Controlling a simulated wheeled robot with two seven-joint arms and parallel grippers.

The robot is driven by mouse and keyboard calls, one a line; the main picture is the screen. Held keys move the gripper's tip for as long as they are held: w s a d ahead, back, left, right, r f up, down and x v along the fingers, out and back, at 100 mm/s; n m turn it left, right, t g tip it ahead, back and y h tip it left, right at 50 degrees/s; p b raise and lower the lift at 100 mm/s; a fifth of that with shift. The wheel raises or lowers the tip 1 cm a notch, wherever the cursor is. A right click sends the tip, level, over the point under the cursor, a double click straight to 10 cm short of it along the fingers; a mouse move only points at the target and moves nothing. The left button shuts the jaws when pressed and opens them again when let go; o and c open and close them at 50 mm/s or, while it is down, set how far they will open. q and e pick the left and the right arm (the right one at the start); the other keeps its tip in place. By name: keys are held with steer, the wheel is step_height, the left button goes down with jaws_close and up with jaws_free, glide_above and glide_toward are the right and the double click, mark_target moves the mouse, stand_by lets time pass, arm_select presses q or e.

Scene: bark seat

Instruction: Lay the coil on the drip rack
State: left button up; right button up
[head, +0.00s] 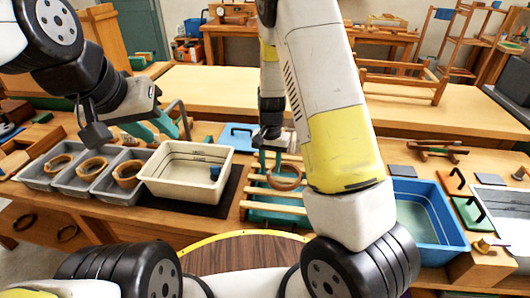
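A tan ring-shaped coil (285,184) is at the drip rack (275,208), a frame of pale wooden slats over a teal tray. My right gripper (270,160) points down with its teal fingertips at the coil's upper left edge. Whether the fingers press on the coil, and whether it rests on the slats, I cannot tell. More coils sit in the grey bins at left: one in the left bin (59,161), one in the middle bin (91,168), one in the right bin (127,174). My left gripper (155,128) is open and empty above the bins' back edge.
A cream tub (186,168) of liquid with a small blue item stands between bins and rack, on a dark mat. A blue tub (425,215) stands right of the rack. My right arm hides part of the bench between them. A round wooden seat (245,252) is in front.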

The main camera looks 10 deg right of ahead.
step_height(320, 180, up, 11)
steer(key=s+d+r+n+t+y, duration=0.1)
steer(key=s+d+r+n+t, duration=0.1)
steer(key=s+r, duration=0.7)
steer(key=s+d+r+n+t+y, duration=0.1)
steer(key=s+r+t, duration=0.3)
steer(key=s+r, duration=0.6)
steer(key=shift+s+d+n, duration=0.45)
steer(key=shift+s+n, duration=0.45)
steer(key=shift+s, duration=0.3)
